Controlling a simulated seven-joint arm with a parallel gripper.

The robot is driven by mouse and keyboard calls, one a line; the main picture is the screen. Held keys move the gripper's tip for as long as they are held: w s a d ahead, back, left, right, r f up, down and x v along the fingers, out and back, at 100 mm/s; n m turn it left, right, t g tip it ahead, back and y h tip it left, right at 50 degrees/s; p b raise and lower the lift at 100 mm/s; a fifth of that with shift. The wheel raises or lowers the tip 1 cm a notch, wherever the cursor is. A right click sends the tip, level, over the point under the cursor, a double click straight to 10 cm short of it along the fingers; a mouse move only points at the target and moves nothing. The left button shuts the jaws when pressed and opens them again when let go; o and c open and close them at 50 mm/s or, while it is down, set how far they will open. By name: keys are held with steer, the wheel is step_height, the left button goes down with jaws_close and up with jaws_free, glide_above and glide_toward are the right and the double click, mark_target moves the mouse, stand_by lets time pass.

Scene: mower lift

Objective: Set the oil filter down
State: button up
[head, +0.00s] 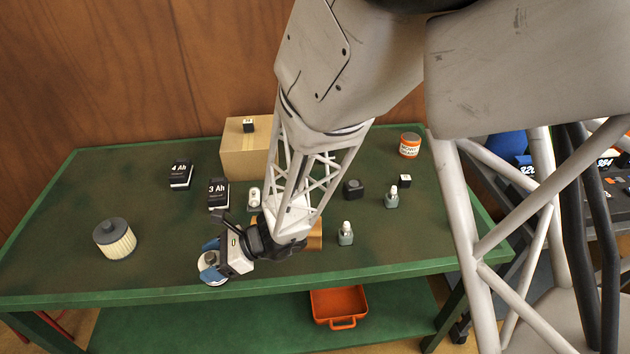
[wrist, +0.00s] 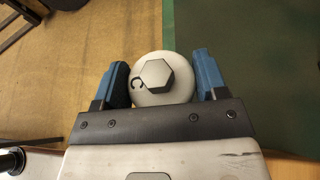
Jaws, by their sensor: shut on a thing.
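The oil filter (wrist: 145,93), a round white body with a grey hexagonal nut on its end, sits between the two blue fingers of my gripper (wrist: 160,68) in the wrist view. My gripper is shut on it.
A cream pleated filter (head: 115,239) stands to the left. Battery boxes (head: 180,174) (head: 218,194), a cardboard box (head: 243,155), small bottles (head: 346,234) and an orange-labelled tin (head: 409,145) stand behind and right. An orange tray (head: 338,305) is below. Bench between pleated filter and gripper is clear.

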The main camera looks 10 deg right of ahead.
steer(key=shift+r, duration=0.1)
steer(key=shift+r, duration=0.5)
step_height(320, 180, up, 4)
steer(key=shift+r, duration=0.1)
steer(key=w+d+t, duration=0.1)
steer(key=w+d, duration=0.1)
steer(key=w, duration=0.2)
steer(key=w+d+m+t, duration=0.1)
steer(key=w+d, duration=0.2)
steer(key=w, duration=0.1)
steer(key=w+d+m+t, duration=0.1)
steer(key=w+d, duration=0.2)
steer(key=w, duration=0.1)
steer(key=shift+d, duration=0.1)
steer(key=w+d+m+t+h, duration=0.1)
steer(key=w+d+m+t, duration=0.2)
steer(key=w+d, duration=0.7)
steer(key=w+d+m+t+h, duration=0.2)
steer(key=w+d, duration=0.2)
steer(key=d, duration=1.3)
steer(key=w+d+m+t+h, duration=0.1)
steer(key=w+d+m+t, duration=0.35)
steer(key=d, duration=0.85)
steer(key=shift+n+g, duration=0.85)
steer(key=shift+g, duration=0.1)
steer(key=f, duration=0.1)
steer(key=w+f, duration=0.1)
steer(key=f, duration=0.1)
steer(key=w+d+f, duration=0.1)
steer(key=f, duration=0.1)
